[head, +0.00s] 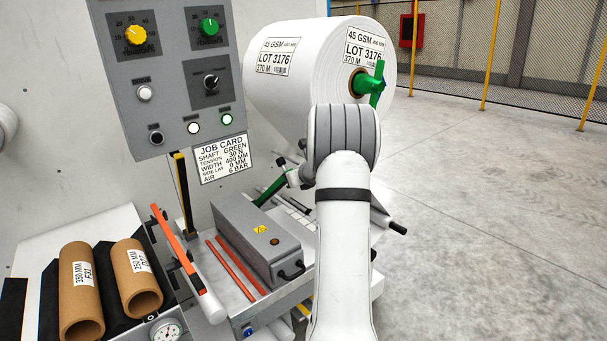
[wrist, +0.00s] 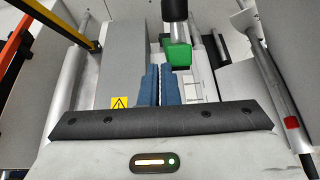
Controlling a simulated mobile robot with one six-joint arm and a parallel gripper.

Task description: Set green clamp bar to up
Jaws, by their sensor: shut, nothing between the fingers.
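The green clamp bar (head: 270,190) shows in the head view as a slanted green bar just beyond the grey box, left of my arm. Part of it is hidden by my wrist. In the wrist view a green block (wrist: 178,55) with a black cylindrical end sits just ahead and to the right of my fingertips; it appears to be part of this bar. My gripper (wrist: 158,68) shows two blue fingers, closed together and empty. They lie close to the green block; I cannot tell if they touch it. In the head view my arm hides the fingers.
An orange bar (head: 178,240) stands left of the grey box (head: 258,235). A white roll (head: 300,75) with a green lever (head: 377,85) is above and behind. A control panel (head: 170,75) hangs at upper left. Cardboard cores (head: 80,290) lie at lower left. Open floor is at right.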

